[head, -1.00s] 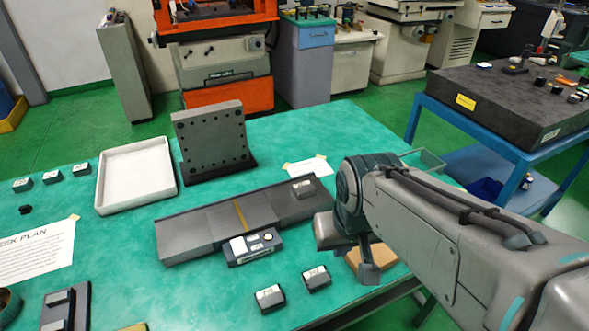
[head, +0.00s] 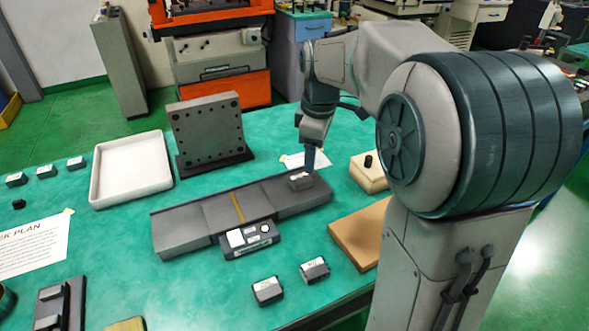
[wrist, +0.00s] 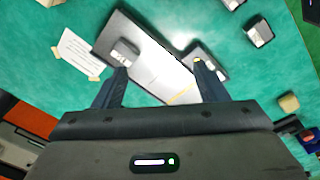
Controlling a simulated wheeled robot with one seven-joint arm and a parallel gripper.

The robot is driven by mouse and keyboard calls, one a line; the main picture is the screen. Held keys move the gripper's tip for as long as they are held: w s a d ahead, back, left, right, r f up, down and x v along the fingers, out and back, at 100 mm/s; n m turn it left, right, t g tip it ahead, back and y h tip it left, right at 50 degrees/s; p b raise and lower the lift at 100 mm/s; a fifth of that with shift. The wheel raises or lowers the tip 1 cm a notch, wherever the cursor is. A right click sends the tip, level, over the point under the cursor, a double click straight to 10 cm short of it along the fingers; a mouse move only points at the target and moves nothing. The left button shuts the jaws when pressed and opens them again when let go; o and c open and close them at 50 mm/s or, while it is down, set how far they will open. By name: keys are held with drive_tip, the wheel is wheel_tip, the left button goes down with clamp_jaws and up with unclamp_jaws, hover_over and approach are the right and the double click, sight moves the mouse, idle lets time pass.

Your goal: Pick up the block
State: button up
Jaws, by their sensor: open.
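A small dark grey block (head: 300,181) with a pale label on top sits on the right end of a long dark grey plate (head: 180,232). My gripper (head: 311,160) hangs just above and beside this block, pointing down. In the wrist view my gripper (wrist: 160,72) is open with nothing between its fingers. There the block (wrist: 125,50) shows just beyond the left fingertip, off centre from the gap; whether they touch I cannot tell. Similar labelled blocks lie on the green table, two in front of the plate (head: 267,291) (head: 314,269).
A dark device with a display (head: 249,239) is against the plate's front edge. A drilled upright angle plate (head: 207,130) and a white tray (head: 130,190) stand behind. A brown board (head: 355,235) and a pale box with a black knob (head: 367,178) lie to the right.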

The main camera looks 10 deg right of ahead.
drive_tip(key=w+f+n+g, duration=0.1)
drive_tip(key=w+f+n, duration=0.1)
drive_tip(key=w+n, duration=0.3)
drive_tip(key=w+f+n, duration=0.3)
drive_tip(key=w, duration=0.5)
drive_tip(key=b, duration=0.1)
hover_over(301, 178)
drive_tip(key=shift+n, duration=0.4)
wheel_tip(301, 178, down, 8)
drive_tip(key=shift+w+d+f, duration=0.1)
drive_tip(key=shift+d+f, duration=0.05)
drive_tip(key=shift+s+f, duration=0.2)
drive_tip(key=shift+f, duration=2.35)
clamp_jaws()
